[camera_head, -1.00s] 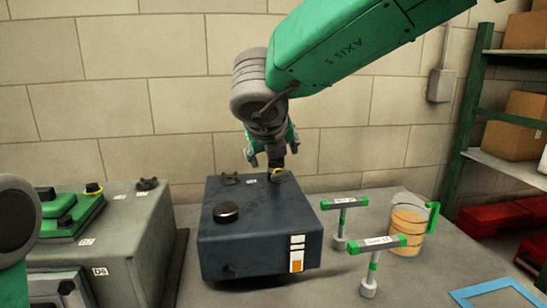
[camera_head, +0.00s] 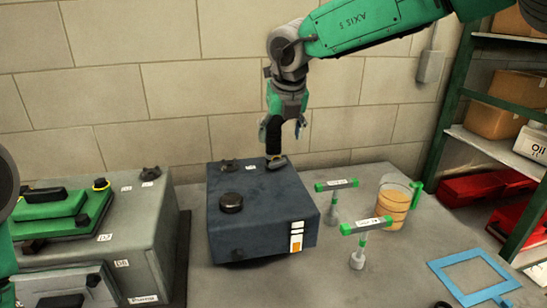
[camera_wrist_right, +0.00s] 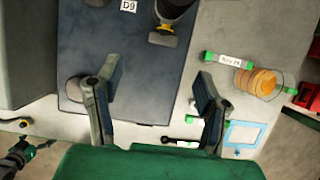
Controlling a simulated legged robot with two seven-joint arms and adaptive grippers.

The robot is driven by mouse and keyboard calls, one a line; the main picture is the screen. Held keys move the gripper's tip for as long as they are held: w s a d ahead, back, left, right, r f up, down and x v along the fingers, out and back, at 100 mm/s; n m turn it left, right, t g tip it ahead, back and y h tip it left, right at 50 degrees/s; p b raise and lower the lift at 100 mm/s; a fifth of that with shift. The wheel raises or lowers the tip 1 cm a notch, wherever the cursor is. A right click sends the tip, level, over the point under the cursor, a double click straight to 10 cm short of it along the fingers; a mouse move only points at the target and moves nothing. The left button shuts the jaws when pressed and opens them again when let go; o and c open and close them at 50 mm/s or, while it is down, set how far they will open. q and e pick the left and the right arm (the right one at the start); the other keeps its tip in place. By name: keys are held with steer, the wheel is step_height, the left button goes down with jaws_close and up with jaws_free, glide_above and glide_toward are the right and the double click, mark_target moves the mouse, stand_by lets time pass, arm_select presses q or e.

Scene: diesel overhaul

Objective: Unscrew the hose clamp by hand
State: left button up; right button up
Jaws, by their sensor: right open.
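A dark blue-grey tank (camera_head: 262,215) stands on the bench with a short black hose (camera_head: 273,142) rising from its back edge. A hose clamp (camera_head: 277,162) sits at the hose's foot; its yellow part shows in the right wrist view (camera_wrist_right: 163,40). My right gripper (camera_head: 284,130) points down over the tank's back edge, close to the hose. Its jaws are open, and in the wrist view nothing is between the fingers (camera_wrist_right: 158,92); the hose and clamp lie beyond them. From the head view I cannot tell whether a finger touches the hose.
A round black cap (camera_head: 231,203) is on the tank. A blue frame (camera_head: 474,279) lies at the right. A grey machine (camera_head: 140,225) stands left.

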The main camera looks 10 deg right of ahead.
mark_target(279, 161)
steer(key=x, duration=0.6)
steer(key=p+x, duration=0.1)
steer(key=x, duration=0.2)
steer(key=shift+w+d+f, duration=0.2)
steer(key=shift+d+f, duration=0.05)
steer(key=shift+w+a+f, duration=0.15)
steer(key=shift+a+f, duration=0.2)
steer(key=shift+a, duration=0.1)
steer(key=shift+d, duration=0.65)
steer(key=c, duration=1.2)
steer(key=shift+a, duration=0.1)
